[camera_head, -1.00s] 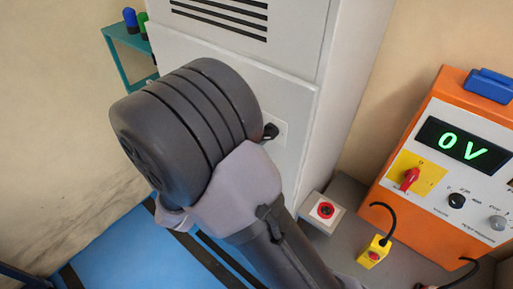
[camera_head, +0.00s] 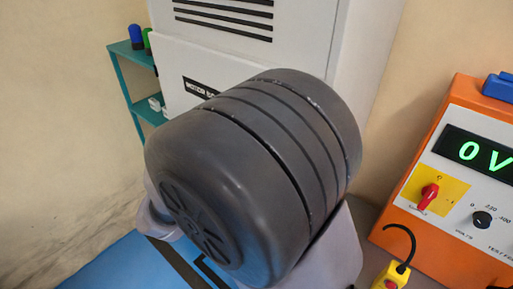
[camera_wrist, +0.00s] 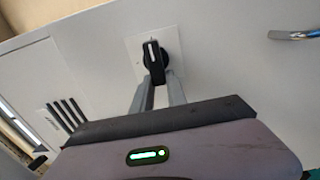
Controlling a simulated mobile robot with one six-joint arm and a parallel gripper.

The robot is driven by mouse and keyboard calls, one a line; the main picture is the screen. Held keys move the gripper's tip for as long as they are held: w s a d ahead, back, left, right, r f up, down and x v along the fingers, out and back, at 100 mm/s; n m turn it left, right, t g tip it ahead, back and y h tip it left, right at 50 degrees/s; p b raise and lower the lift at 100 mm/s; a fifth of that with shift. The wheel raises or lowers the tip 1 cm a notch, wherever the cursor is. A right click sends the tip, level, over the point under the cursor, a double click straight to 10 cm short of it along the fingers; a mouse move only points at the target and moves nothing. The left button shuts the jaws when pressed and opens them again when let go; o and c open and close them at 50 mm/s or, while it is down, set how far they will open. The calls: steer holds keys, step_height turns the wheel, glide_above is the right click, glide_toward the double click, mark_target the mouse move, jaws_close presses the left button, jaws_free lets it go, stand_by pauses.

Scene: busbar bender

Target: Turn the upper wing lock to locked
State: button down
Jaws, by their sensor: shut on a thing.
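A black wing lock (camera_wrist: 153,57) sits on a white square plate (camera_wrist: 140,50) on the light grey cabinet door, in the upper middle of the wrist view. A white mark runs along its wing, nearly upright in that picture. The two grey fingers of my gripper (camera_wrist: 160,86) reach up to the lock and are shut on its wing. In the head view my own arm hides the lock and my fingers. The cabinet (camera_head: 285,55) stands behind my arm. I cannot tell from these views whether this is the upper lock.
A metal handle (camera_wrist: 294,35) sticks out at the right of the wrist view. In the head view an orange tester (camera_head: 455,190) reading 0 V stands at the right, with a yellow plug (camera_head: 391,277) near it. A teal shelf (camera_head: 128,72) stands at the left.

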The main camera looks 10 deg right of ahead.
stand_by(0.5)
steer(key=c, duration=1.3)
jaws_free()
steer(key=p+v, duration=0.2)
steer(key=v, duration=1.5)
steer(key=shift+s+a+r, duration=0.1)
steer(key=shift+s+a, duration=0.05)
steer(key=shift+a, duration=0.05)
